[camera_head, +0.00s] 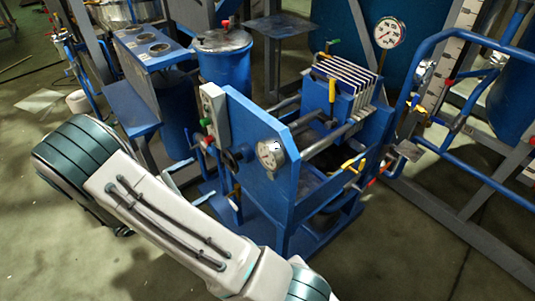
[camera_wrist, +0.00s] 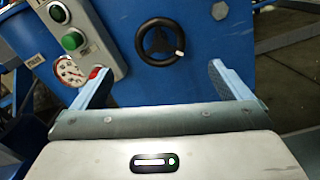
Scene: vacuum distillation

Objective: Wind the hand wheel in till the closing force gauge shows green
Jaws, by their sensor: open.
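The dark hand wheel (camera_wrist: 160,42) with a pale handle sits on the blue end plate (camera_wrist: 205,32), ahead of my gripper (camera_wrist: 158,82) in the wrist view. My gripper is open and empty; its two pale blue fingers stand apart on either side below the wheel, with no visible contact. A dial (camera_wrist: 70,70) with red marks is partly hidden at left in the wrist view.
A grey control box (camera_wrist: 78,38) with a green button is left of the wheel. The blue press frame (camera_head: 320,215) holds a stack of plates (camera_head: 345,85). Blue tubular rails (camera_head: 470,165) stand at right. Open floor (camera_head: 410,260) lies at front right.

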